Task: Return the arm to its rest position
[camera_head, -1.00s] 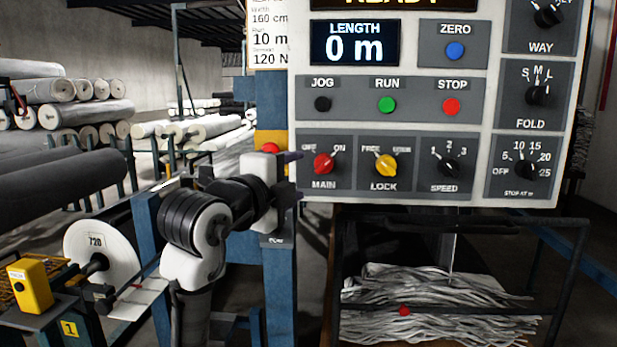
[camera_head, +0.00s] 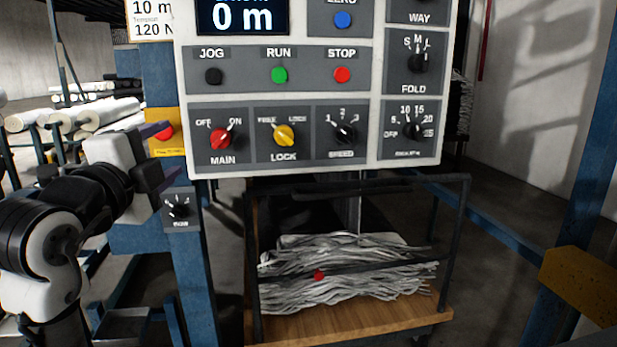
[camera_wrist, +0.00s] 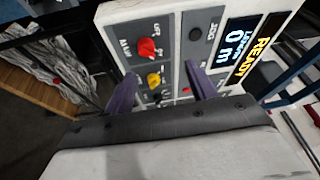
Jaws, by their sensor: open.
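My gripper (camera_head: 166,156) is at the left in the head view, at the end of my bent arm. Its two purple fingers are apart, and nothing shows between them. It points toward the left edge of the white control panel (camera_head: 285,92). In the wrist view, the open fingers of my gripper (camera_wrist: 162,92) spread in front of the panel's face (camera_wrist: 172,30). I cannot tell how far the fingertips are from the panel. My arm's lower part is cut off by the picture's lower left edge.
A blue post (camera_head: 190,270) carries a small knob box (camera_head: 181,211) close to my gripper. A cart (camera_head: 350,325) of grey strips (camera_head: 345,270) stands under the panel. White rolls (camera_head: 90,115) lie behind at left. A yellow-capped blue frame (camera_head: 580,280) stands at right.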

